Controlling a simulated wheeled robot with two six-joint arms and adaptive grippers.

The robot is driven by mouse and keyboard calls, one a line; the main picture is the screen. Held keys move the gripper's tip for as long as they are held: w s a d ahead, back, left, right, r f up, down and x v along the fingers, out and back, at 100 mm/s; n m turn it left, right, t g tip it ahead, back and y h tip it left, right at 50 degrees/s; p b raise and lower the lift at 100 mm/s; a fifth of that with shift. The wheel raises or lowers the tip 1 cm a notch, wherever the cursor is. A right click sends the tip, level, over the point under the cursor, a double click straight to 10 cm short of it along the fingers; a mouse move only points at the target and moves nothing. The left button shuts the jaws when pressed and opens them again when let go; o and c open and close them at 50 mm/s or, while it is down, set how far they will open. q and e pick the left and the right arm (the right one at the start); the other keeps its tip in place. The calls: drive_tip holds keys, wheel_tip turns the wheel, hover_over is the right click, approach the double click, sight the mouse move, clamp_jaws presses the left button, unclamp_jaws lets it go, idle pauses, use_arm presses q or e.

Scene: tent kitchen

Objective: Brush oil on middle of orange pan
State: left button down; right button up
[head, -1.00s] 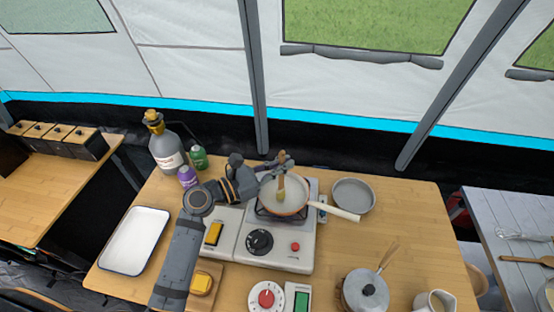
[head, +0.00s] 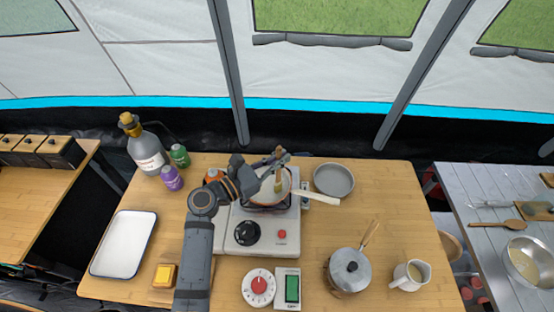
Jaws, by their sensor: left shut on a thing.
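The orange pan (head: 284,196) sits on the burner of the portable stove (head: 262,239); its pale inside and orange rim show, and its cream handle (head: 318,198) points right. My left gripper (head: 276,160) is over the pan, shut on the brush (head: 278,180). The brush hangs bristles down into the pan's inside; whether the bristles touch the surface cannot be told. My left arm hides the pan's left side. My right gripper is not in view.
A grey pan (head: 334,180) stands close right of the stove. A lidded pot (head: 350,270), a cream jug (head: 408,275), a timer (head: 258,287) and a white tray (head: 123,244) stand nearer. Bottles (head: 147,150) stand back left.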

use_arm(q)
drive_tip(key=shift+w+a, duration=1.4)
drive_tip(key=shift+a, duration=2.7)
drive_tip(key=d+p, duration=0.1)
drive_tip(key=d, duration=0.1)
drive_tip(key=s+d+p, duration=0.1)
drive_tip(key=d, duration=0.2)
drive_tip(key=d+p, duration=0.2)
drive_tip(key=d, duration=0.1)
drive_tip(key=shift+s+d+r, duration=0.1)
drive_tip(key=shift+s+d, duration=0.15)
drive_tip(key=shift+s, duration=0.05)
drive_tip(key=shift+d, duration=0.1)
